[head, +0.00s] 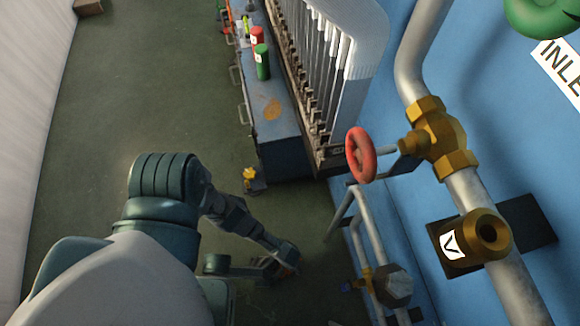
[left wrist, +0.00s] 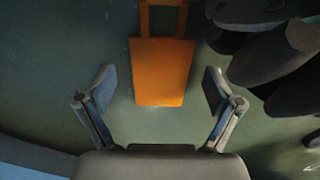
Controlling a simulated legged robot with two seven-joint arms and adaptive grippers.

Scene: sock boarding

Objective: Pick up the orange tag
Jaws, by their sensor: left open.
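The orange tag (left wrist: 163,72) shows in the left wrist view as a flat orange rectangle with an open loop at its top, over the dark green floor. My left gripper (left wrist: 158,88) is open, with one finger on each side of the tag. Gaps show between the tag and both fingers, and its lower edge reaches between them. How far the tag is from the floor is unclear. My right gripper is not in view.
A blue bench (head: 275,125) with a red can (head: 257,36), a green can (head: 262,62) and a row of upright white boards (head: 310,50) stands beyond. Pipes, a red handwheel (head: 361,155) and a brass valve (head: 433,138) line the blue wall at right. Open floor (head: 120,110) lies left.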

